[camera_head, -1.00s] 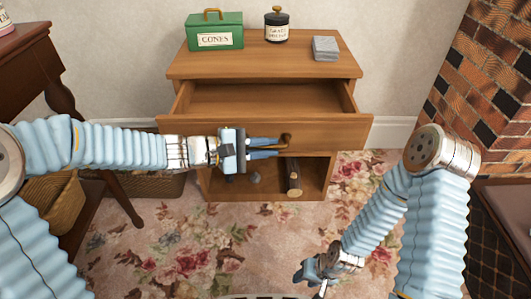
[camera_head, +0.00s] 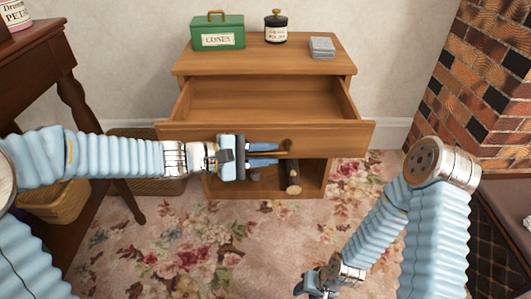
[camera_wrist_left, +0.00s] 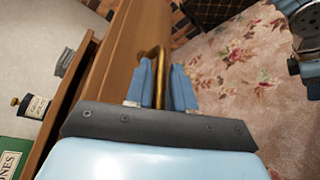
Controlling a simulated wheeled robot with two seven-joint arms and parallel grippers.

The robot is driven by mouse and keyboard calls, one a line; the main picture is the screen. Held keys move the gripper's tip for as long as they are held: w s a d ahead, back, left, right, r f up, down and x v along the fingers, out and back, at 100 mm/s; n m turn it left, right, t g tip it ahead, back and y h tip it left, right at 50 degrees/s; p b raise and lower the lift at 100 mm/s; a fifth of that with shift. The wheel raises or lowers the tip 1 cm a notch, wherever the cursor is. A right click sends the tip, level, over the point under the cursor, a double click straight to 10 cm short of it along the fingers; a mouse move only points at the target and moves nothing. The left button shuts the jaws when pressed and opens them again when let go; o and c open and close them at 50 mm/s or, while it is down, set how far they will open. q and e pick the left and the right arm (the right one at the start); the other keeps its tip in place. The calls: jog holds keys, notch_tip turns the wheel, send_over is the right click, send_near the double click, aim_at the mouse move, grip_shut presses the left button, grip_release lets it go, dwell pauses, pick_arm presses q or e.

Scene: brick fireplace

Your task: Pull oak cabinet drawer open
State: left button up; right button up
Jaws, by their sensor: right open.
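The oak cabinet (camera_head: 262,68) stands against the wall with its top drawer (camera_head: 195,134) pulled well out, showing an empty interior. The drawer's brass handle (camera_head: 287,145) is on the middle of its front. My left gripper (camera_head: 280,153) is at the drawer front, its two blue fingers on either side of the handle. In the left wrist view the handle (camera_wrist_left: 159,60) runs between the fingers (camera_wrist_left: 167,75), which look shut on it; the contact is partly hidden. My right gripper (camera_head: 318,287) is open and empty, low over the carpet at the bottom edge.
A green box (camera_head: 217,33), a dark-lidded jar (camera_head: 276,27) and a grey stack (camera_head: 322,47) sit on the cabinet. A log (camera_head: 293,177) lies in the lower opening. A dark table (camera_head: 45,60) stands left, a brick fireplace (camera_head: 485,75) right. Flowered carpet is clear in front.

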pick_arm(q)
jog(key=shift+a, duration=0.1)
jog(key=p+v, duration=0.2)
jog(key=v, duration=1.1)
jog(key=shift+s+a, duration=0.15)
jog(key=shift+a, duration=0.1)
jog(key=shift+r, duration=0.1)
jog(key=s+f+m+g+y, duration=0.1)
jog(key=s+f+m+y, duration=0.25)
jog(key=f, duration=1.05)
jog(key=s+f+m+g+y, duration=0.2)
jog(key=s+f+y, duration=0.25)
jog(key=f, duration=0.85)
jog(key=s+f+m+g+y, duration=0.1)
jog(key=s+f+m+y, duration=0.25)
jog(key=f, duration=1.05)
notch_tip(320, 180, up, 13)
jog(key=p, duration=1.3)
jog(key=shift+s+d+f+n+h, duration=0.25)
jog(key=shift+s+d+n+h, duration=0.05)
jog(key=shift+s+d+h, duration=0.15)
